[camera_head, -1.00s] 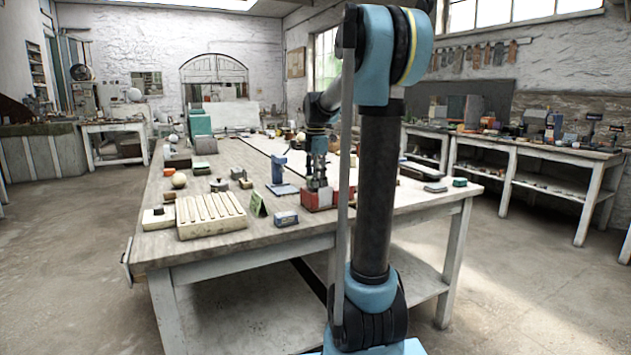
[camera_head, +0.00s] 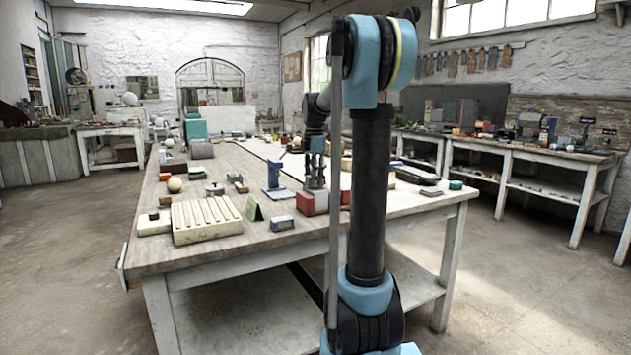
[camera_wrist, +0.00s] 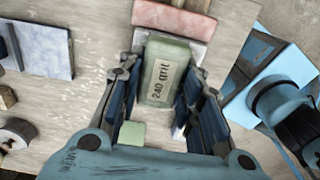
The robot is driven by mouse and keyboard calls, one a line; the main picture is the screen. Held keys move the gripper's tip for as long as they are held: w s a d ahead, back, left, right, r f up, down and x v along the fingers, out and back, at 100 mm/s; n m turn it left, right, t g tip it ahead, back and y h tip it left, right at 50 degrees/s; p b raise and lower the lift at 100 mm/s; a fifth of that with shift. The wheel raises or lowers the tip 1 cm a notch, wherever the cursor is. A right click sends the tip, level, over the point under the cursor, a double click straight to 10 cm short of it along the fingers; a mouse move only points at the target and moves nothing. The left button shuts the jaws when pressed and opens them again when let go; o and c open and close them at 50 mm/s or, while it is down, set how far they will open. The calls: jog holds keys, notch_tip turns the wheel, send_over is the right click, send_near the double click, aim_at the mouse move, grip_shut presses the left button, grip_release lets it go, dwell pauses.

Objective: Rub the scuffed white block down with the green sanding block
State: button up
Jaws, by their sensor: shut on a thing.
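My gripper (camera_wrist: 168,78) is shut on the green sanding block (camera_wrist: 165,72), which reads "240 grit"; its fingers flank the block's two sides. A pale surface (camera_wrist: 199,50), likely the scuffed white block, shows beneath and beside the green block, mostly hidden by it. I cannot tell whether the two touch. A dull red piece (camera_wrist: 176,18) borders the pale surface at the top of the wrist view. In the head view, my gripper (camera_head: 314,184) points down over the red piece (camera_head: 307,204) on the workbench; the green and white blocks cannot be made out there.
The bench (camera_head: 210,255) also holds a grooved cream block (camera_head: 207,220), a small green card (camera_head: 253,208), a blue-grey box (camera_head: 282,223) and a blue stand (camera_head: 274,178). A pale ball (camera_head: 174,185) lies at left. The bench's front strip is mostly clear.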

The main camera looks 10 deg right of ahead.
jog(key=shift+w+a, duration=0.15)
jog(key=shift+w, duration=0.3)
jog(key=shift+f, duration=0.65)
dwell(0.3)
jog(key=shift+w+d, duration=0.15)
jog(key=shift+d, duration=0.4)
jog(key=shift+w+d, duration=0.15)
jog(key=shift+d, duration=0.35)
jog(key=shift+s+a, duration=0.2)
jog(key=shift+a, duration=0.45)
jog(key=shift+s+a, duration=0.25)
jog(key=shift+a, duration=0.45)
jog(key=shift+s+a, duration=0.2)
jog(key=shift+a, duration=0.45)
jog(key=shift+w+d, duration=0.2)
jog(key=shift+d, duration=0.45)
jog(key=shift+w+d, duration=0.25)
jog(key=shift+d, duration=0.4)
jog(key=shift+w+d, duration=0.2)
jog(key=shift+d, duration=0.45)
jog(key=shift+s+a+r, duration=0.1)
jog(key=shift+s+a, duration=0.1)
jog(key=shift+a, duration=0.45)
jog(key=shift+s+a+f, duration=0.1)
jog(key=shift+s+a, duration=0.15)
jog(key=shift+a, duration=0.45)
jog(key=shift+s+a+r, duration=0.1)
jog(key=shift+s+a, duration=0.1)
jog(key=shift+a, duration=0.45)
